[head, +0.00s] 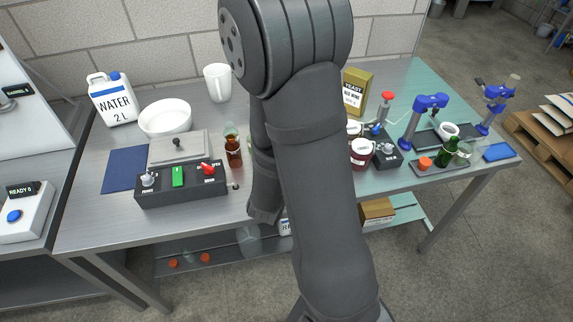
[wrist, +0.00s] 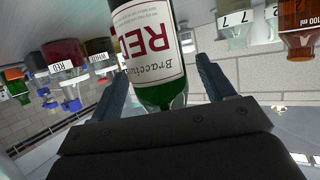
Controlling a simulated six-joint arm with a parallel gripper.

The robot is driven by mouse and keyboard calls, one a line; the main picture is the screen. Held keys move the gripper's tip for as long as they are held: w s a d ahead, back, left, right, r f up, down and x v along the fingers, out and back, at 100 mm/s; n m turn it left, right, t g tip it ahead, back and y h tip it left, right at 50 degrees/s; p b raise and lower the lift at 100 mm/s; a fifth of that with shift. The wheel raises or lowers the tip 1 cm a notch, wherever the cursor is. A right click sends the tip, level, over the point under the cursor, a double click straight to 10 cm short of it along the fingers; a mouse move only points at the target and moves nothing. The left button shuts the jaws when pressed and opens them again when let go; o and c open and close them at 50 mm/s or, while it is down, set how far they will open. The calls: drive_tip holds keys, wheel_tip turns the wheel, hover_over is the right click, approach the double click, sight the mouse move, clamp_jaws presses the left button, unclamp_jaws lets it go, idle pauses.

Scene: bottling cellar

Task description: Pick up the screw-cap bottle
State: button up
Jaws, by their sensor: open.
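A green glass bottle (wrist: 160,94) with a white label reading RED stands between the fingers of my gripper (wrist: 162,68) in the wrist view. That view is upside down, and the bottle's shoulder narrows toward the palm. Its neck top is hidden, so I cannot tell whether it has a screw cap. The fingers are open, one on each side of the bottle, with a visible gap at the right; contact at the left is unclear. In the head view my arm hides the gripper and this bottle.
The wrist view shows a dark red jar (wrist: 65,54) at left and an amber bottle (wrist: 300,14) at right. In the head view, a control box (head: 182,187), another amber bottle (head: 233,153), a red jar (head: 361,154) and blue-handled devices (head: 430,103) crowd the steel table (head: 85,215).

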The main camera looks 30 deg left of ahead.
drive_tip(key=shift+x, duration=1.15)
drive_tip(key=c, duration=1.3)
drive_tip(key=shift+r, duration=0.3)
drive_tip(key=shift+r, duration=1.35)
drive_tip(key=shift+w+d+r, duration=0.35)
drive_tip(key=shift+d+r, duration=0.95)
drive_tip(key=shift+d, duration=0.6)
drive_tip(key=shift+w+d+r, duration=0.35)
drive_tip(key=shift+d+r, duration=0.9)
drive_tip(key=shift+d, duration=0.6)
drive_tip(key=shift+w+d+r, duration=0.35)
drive_tip(key=shift+d+r, duration=0.95)
drive_tip(key=shift+d, duration=0.6)
